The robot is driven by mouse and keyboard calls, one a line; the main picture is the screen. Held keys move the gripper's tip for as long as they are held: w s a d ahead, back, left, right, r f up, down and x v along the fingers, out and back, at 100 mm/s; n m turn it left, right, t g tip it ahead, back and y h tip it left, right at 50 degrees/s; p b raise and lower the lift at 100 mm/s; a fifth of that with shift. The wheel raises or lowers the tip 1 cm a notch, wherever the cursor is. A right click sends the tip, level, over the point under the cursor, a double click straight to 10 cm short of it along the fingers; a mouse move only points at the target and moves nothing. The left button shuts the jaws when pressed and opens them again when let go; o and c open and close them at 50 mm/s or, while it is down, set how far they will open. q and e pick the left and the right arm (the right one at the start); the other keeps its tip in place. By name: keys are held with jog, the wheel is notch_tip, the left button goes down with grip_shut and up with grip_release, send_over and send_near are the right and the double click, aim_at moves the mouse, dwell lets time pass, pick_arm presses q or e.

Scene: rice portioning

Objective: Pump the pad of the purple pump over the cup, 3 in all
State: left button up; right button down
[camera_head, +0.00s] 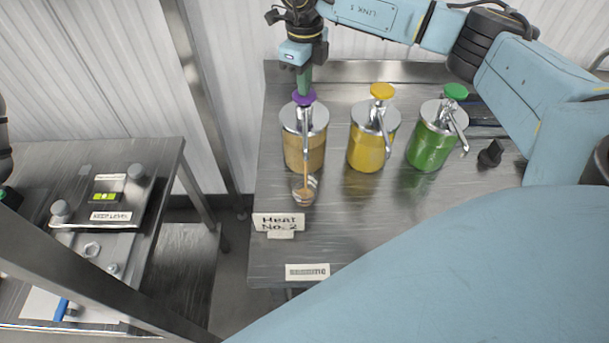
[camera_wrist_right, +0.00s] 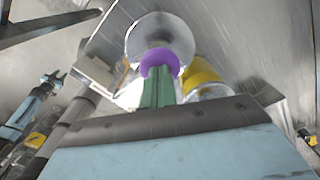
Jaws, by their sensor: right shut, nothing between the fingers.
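The purple pump (camera_head: 304,150) is a clear jar of tan sauce with a steel lid, and its round purple pad (camera_head: 304,98) is on top. My right gripper (camera_head: 304,88) is shut and empty, pointing down with its green fingertips at the pad, seemingly touching it. In the right wrist view the green fingers (camera_wrist_right: 158,88) meet the purple pad (camera_wrist_right: 160,60). A small cup (camera_head: 303,197) stands under the pump's spout, with a tan strand running from the spout down to it.
A yellow pump (camera_head: 370,150) and a green pump (camera_head: 430,150) stand in a row to the right. A scale (camera_head: 104,198) is on the left table. The steel table's front is mostly clear.

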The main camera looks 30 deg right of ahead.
jog(key=shift+f+b, duration=0.3)
jog(key=shift+f, duration=0.4)
jog(key=shift+s+r, duration=0.1)
jog(key=shift+r, duration=0.1)
jog(key=shift+r+p, duration=1.4)
jog(key=shift+r, duration=0.45)
jog(key=shift+f, duration=0.15)
jog(key=shift+f+b, duration=1.25)
jog(key=shift+f, duration=0.55)
jog(key=shift+r+p, duration=1.3)
jog(key=shift+r, duration=0.7)
